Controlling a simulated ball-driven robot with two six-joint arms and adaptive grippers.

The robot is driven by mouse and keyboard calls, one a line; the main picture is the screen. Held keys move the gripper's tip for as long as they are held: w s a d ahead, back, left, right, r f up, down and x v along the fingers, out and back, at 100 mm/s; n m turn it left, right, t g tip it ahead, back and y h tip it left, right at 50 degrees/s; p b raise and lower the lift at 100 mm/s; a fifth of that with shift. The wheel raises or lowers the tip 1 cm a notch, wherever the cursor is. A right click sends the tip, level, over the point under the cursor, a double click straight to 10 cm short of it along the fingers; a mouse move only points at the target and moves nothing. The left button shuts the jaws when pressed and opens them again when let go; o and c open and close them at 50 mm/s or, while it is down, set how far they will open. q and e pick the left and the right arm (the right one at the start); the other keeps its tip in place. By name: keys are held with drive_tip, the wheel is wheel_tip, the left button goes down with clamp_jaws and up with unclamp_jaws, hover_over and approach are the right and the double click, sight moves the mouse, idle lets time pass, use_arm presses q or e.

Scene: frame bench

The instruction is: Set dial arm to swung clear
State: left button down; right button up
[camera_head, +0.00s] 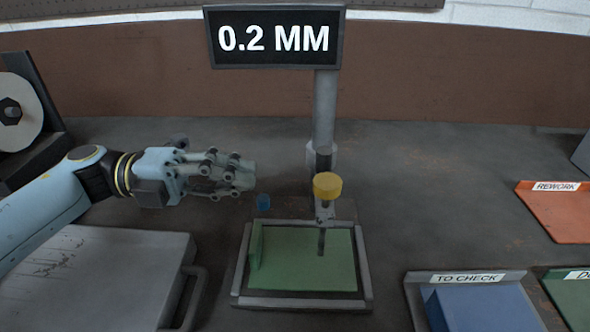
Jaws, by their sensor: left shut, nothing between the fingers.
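The dial arm (325,212) has a yellow round knob (327,186) on top. It stands in front of a grey post (325,110), and its thin dark probe reaches down over the green plate (310,270). The plate lies inside a grey frame (300,303). My left gripper (243,173) comes in from the left and points right. It is shut and empty, left of the knob and apart from it. My right gripper is out of view.
A sign reading "0.2 MM" (273,38) tops the post. A grey slab (90,270) is front left. The TO CHECK tray (466,279) and orange REWORK tray (560,215) are right. The bench right of the post is clear.

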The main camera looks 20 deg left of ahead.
sight(323, 169)
use_arm(q)
drive_tip(key=p+x, duration=0.2)
drive_tip(key=x, duration=0.6)
drive_tip(key=shift+a, duration=0.1)
